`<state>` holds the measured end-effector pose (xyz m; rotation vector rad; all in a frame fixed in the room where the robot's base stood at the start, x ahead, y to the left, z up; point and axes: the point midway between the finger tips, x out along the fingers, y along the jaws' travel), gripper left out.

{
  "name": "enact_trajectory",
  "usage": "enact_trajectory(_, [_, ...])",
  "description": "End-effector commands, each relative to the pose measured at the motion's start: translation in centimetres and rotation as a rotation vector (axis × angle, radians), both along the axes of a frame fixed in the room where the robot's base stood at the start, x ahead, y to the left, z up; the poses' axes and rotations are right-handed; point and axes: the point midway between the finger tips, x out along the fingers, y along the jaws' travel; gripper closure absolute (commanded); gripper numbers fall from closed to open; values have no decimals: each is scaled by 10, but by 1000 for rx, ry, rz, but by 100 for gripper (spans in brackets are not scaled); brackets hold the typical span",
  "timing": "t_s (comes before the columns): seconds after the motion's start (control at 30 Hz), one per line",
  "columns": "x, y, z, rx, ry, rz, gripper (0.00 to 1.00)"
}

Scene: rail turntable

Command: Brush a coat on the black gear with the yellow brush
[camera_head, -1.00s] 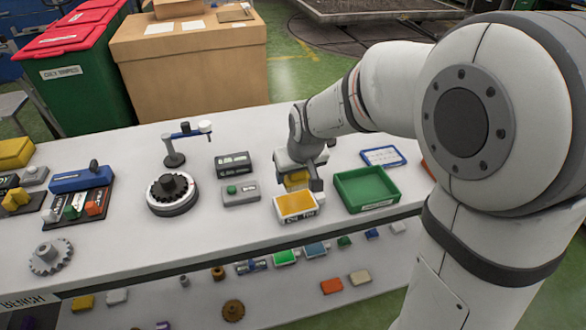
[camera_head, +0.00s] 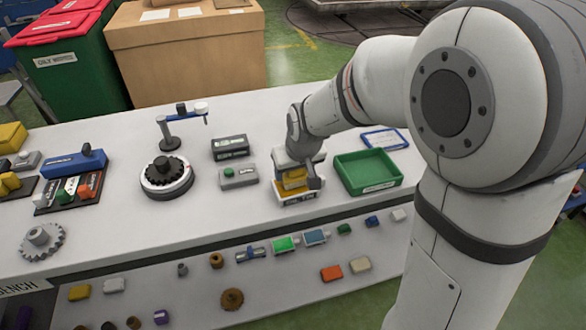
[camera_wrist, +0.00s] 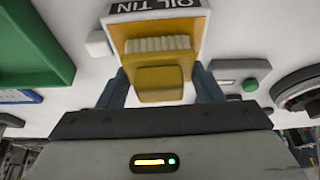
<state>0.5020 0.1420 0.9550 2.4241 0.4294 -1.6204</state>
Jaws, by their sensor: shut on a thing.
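The yellow brush (camera_head: 295,178) is held between the fingers of my gripper (camera_wrist: 160,88). Its yellow block and pale bristles (camera_wrist: 158,45) show in the wrist view, bristles pointing toward the tin. The oil tin (camera_wrist: 152,8), a white open tray with a yellow-orange inside, is right at the brush; it also shows in the head view (camera_head: 299,197). The brush is over or in the tin; I cannot tell if the bristles touch the yellow inside. The black gear (camera_head: 163,164) lies on a round black-and-white turntable (camera_head: 168,187), left of my gripper.
A grey box with a green button (camera_head: 239,177) and a dark box (camera_head: 231,146) stand between turntable and tin. A small stand with a horizontal arm (camera_head: 171,142) rises behind the gear. A green tray (camera_head: 368,173) is just right of the tin.

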Motion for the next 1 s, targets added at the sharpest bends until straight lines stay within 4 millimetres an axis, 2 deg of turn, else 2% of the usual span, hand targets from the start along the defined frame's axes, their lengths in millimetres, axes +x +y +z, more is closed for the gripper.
enact_trajectory(1.0, [0,1,-9,0,0,2,59])
